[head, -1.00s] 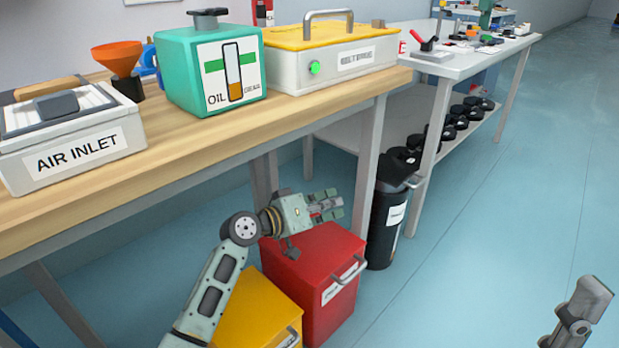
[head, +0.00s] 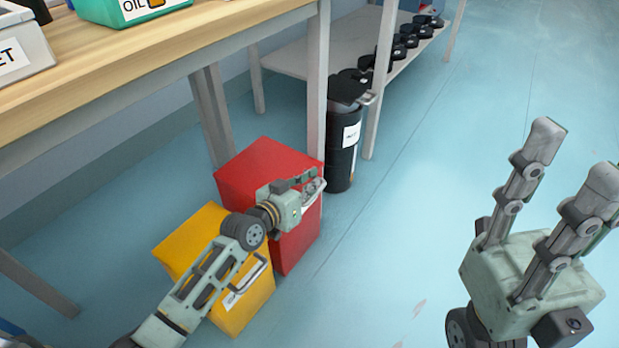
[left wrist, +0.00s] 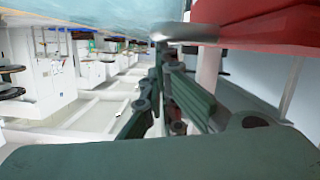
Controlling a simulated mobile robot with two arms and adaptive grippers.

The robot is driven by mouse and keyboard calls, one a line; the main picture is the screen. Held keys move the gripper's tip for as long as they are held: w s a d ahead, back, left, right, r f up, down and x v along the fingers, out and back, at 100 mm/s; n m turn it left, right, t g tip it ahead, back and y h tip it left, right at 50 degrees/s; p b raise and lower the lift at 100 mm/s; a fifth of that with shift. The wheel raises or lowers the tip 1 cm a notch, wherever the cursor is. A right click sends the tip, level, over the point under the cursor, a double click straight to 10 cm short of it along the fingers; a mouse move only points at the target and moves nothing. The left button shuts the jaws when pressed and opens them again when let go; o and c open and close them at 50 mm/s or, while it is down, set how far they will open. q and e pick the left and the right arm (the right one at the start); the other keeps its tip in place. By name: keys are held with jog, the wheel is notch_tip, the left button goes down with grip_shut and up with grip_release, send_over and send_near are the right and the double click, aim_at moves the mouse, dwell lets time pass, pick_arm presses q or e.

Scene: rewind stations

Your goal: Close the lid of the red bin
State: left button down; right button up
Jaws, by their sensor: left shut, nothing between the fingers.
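The red bin (head: 262,165) stands on the floor in the head view, between the yellow bin and the table leg. Its flat top looks level and down; I see no gap under it. My left gripper (head: 312,181) is shut and empty at the bin's upper front edge, by the grey handle, and hides part of the front; I cannot tell whether it touches. In the left wrist view, the red bin (left wrist: 262,27) fills the top right, with the fingers (left wrist: 165,100) below it. My right gripper (head: 576,150) is open and empty at the lower right.
The yellow bin (head: 190,240) stands close beside the red one, partly behind my left arm. A black bin (head: 343,145) stands behind it at the right. A wooden-topped table (head: 150,60) and its legs border the left. The floor on the right is clear.

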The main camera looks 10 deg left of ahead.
pick_arm(q)
jog(key=shift+s+f, duration=0.1)
jog(key=shift+f, duration=0.2)
